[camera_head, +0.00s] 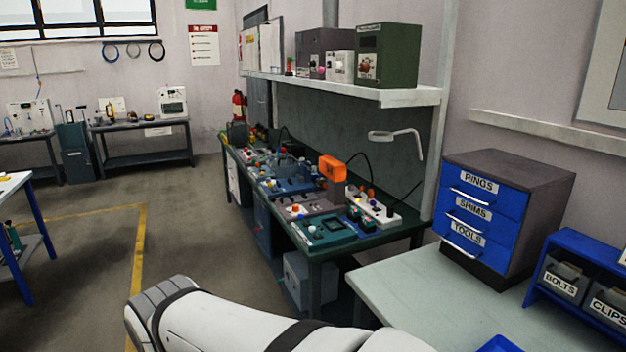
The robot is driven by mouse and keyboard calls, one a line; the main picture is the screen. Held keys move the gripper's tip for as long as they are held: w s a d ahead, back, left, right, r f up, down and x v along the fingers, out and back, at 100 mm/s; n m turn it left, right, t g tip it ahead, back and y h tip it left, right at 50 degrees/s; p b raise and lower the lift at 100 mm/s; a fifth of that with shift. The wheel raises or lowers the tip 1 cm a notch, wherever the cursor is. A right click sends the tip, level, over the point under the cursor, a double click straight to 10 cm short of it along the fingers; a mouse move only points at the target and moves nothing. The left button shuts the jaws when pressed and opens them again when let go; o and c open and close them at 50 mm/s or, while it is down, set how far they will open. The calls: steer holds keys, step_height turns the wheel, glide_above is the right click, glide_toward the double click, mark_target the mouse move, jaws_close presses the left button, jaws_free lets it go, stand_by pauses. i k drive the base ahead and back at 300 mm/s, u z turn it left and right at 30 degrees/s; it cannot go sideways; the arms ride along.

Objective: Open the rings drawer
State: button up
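A small cabinet (542,193) with a dark grey body and blue drawer fronts stands on a pale bench at the right. Its top drawer, labelled RINGS (490,192), has a light bar handle (470,199) and looks shut. The SHIMS drawer (473,211) and the TOOLS drawer (467,235) lie below it and also look shut. A white link of my arm crosses the bottom of the view, left of the bench and apart from the cabinet. My gripper cannot be made out in this view.
The pale bench top (415,290) is clear in front of the cabinet. A blue rack (580,255) with BOLTS and CLIPS bins stands right of it. A blue tray (499,344) shows at the bottom edge. A cluttered workbench (326,244) stands left, under a shelf (400,96).

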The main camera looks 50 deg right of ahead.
mark_target(510, 201)
steer(key=i, duration=0.9)
steer(key=z, duration=3.35)
steer(key=i, duration=0.95)
steer(key=u, duration=0.15)
